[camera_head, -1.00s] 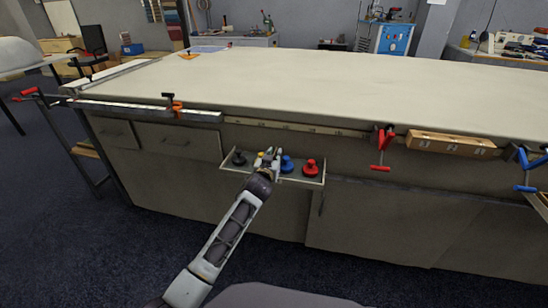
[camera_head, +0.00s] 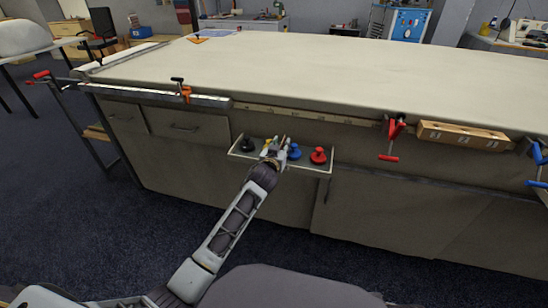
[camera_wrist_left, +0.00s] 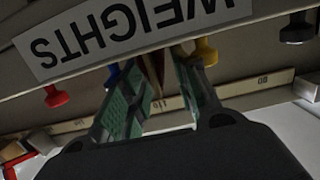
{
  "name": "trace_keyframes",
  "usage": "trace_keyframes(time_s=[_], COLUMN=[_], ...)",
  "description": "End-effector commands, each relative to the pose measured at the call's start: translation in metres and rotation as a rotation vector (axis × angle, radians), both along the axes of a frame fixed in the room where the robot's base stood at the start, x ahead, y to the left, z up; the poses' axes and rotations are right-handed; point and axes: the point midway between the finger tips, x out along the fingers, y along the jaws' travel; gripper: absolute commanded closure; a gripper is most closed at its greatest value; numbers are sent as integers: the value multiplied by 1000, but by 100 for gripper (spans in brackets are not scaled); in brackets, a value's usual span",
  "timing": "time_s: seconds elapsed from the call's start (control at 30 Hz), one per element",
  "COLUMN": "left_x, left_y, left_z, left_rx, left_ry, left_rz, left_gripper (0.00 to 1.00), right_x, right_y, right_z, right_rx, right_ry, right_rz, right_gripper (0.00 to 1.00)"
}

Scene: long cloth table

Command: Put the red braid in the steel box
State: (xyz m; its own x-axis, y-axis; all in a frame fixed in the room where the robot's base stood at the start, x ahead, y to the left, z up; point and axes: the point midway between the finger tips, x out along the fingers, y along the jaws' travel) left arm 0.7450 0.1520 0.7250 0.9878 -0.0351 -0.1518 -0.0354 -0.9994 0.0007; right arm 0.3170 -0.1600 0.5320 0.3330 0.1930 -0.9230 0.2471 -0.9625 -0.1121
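I cannot make out the red braid or the steel box for certain in either view. My left gripper (camera_head: 276,146) is at the small weights shelf (camera_head: 240,154) on the table's front. In the left wrist view its two green-padded fingers (camera_wrist_left: 163,68) stand apart. A dark reddish-brown strip (camera_wrist_left: 154,68) shows in the gap beyond them; I cannot tell what it is or whether it touches the fingers. A yellow weight (camera_wrist_left: 206,52) is beside one fingertip, and a blue weight (camera_wrist_left: 112,75) is beside the other. My right gripper is out of view.
The shelf also holds a red weight (camera_head: 318,155) and a black weight (camera_head: 247,145). Its "WEIGHTS" label (camera_wrist_left: 130,30) appears upside down in the wrist view. A red clamp (camera_head: 393,135), wooden block (camera_head: 463,136) and blue clamp (camera_head: 537,160) are on the table edge. The cloth tabletop (camera_head: 330,75) is largely clear.

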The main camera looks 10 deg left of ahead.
Motion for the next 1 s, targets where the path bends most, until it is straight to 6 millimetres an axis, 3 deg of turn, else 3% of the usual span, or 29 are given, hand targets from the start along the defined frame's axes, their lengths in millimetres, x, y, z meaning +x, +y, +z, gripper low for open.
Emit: trace_keyframes(time_s=[0.5,1.0], left_x=[-45,-85], left_y=[2,3], left_z=[7,13], left_rx=[0,0], left_ry=[1,1], left_rz=[1,1], left_gripper=[70,70], right_x=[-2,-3], right_y=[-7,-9], right_z=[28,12], right_rx=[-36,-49], right_ry=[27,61], right_rz=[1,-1], right_gripper=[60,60])
